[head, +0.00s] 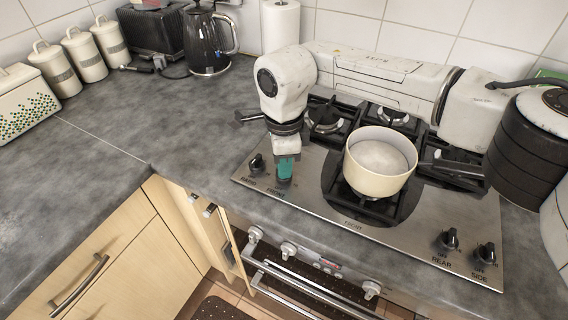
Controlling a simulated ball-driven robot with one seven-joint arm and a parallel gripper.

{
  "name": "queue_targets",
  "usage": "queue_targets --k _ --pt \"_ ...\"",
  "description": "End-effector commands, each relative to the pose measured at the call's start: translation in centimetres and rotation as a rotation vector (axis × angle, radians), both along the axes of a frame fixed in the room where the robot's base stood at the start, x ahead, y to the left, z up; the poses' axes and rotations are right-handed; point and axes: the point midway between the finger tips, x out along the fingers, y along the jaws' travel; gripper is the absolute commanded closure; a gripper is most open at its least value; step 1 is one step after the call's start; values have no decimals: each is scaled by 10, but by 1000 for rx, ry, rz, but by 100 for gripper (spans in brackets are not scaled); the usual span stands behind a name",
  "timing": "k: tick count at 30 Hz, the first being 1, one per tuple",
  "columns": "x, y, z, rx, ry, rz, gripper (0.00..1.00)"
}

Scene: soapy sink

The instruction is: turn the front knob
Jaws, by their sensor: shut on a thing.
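The front knob (284,183) is dark and sits at the left end of the steel hob panel, by the word FRONT. Most of it is hidden by my gripper. My gripper (286,170) has teal fingers, comes down from above and is shut on this knob. The knob's pointer angle cannot be seen.
A second dark knob (257,163) is just left of my gripper. A cream pot (378,165) stands on a burner to the right. Rear (448,239) and side (485,254) knobs are at the hob's right end. The grey worktop (150,115) at left is mostly clear.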

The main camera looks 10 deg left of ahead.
Motion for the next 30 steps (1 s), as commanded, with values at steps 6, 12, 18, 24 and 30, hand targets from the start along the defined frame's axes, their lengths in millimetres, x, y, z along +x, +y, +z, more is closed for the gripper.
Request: queue_targets --k 6,12,18,24,30 --pt "1 0 1 1 -5 106 100" --pt "1 0 1 2 -4 155 100" --pt "1 0 1 2 -4 171 100" --pt "1 0 1 2 -4 170 100" --pt "1 0 1 2 -3 170 78"
